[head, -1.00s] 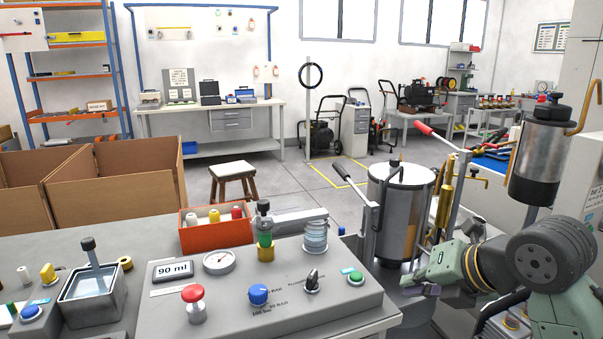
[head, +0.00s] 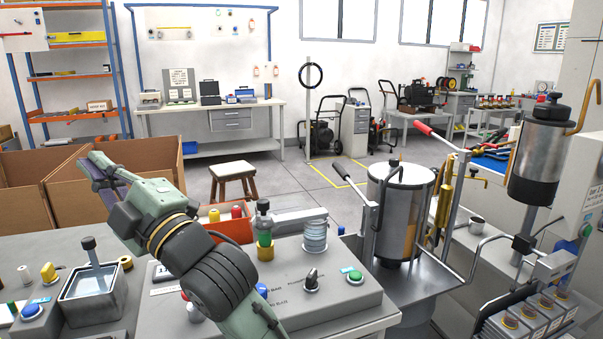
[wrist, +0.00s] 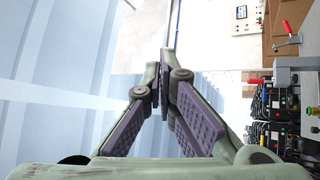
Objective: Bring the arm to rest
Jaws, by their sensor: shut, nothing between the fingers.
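My green arm reaches up and to the left across the control bench in the head view. My gripper (head: 96,160) is at its far end, raised, with its tips in front of the cardboard boxes. In the wrist view my gripper (wrist: 165,82) has its two purple-padded fingers brought together at the tips. Nothing shows between them. Whether the arm is still moving cannot be told from the current frames alone.
The control panel (head: 330,298) with its knobs lies partly behind my arm. A small grey basin (head: 74,305) is to the left, an orange bin (head: 236,229) behind. A metal cylinder (head: 393,215) stands right. Cardboard boxes (head: 30,200) are behind the gripper.

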